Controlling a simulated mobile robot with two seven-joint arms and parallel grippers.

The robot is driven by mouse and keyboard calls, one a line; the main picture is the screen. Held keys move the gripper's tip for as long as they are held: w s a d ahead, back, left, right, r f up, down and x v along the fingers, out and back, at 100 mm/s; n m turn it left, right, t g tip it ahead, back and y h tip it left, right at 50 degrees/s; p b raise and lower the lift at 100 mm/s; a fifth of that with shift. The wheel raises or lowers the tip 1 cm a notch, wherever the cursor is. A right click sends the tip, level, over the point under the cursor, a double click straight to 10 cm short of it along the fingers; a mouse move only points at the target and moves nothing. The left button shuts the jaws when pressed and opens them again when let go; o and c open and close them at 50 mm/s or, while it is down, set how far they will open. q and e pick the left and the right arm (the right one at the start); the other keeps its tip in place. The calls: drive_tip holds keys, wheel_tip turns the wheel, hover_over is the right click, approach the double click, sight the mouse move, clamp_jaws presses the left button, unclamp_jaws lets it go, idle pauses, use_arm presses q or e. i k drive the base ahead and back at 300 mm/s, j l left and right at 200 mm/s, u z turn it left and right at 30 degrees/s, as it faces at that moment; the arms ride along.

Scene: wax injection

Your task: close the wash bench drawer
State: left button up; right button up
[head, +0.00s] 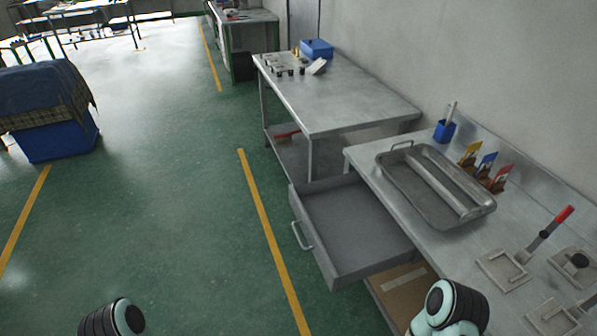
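The wash bench (361,159) stands at the right against the wall, with a metal top. Its grey drawer (350,228) is pulled well out to the left over the floor and looks empty. The drawer's bar handle (301,237) is on its front panel, facing left. Parts of my two arms show at the bottom edge, the left one at lower left over the floor and the right one at lower right by the bench. Both are clear of the drawer. Neither gripper's fingers are in view.
On the bench are a metal tray (398,188), a blue cup (444,131), coloured tools (487,163) and mould plates (503,269). A cardboard box (403,291) is under it. Another metal table (340,98) stands behind. The green floor left of the drawer is clear.

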sight(349, 233)
drive_tip(key=i+j+u, duration=0.4)
drive_tip(key=i+j, duration=0.15)
drive_tip(key=i, duration=0.25)
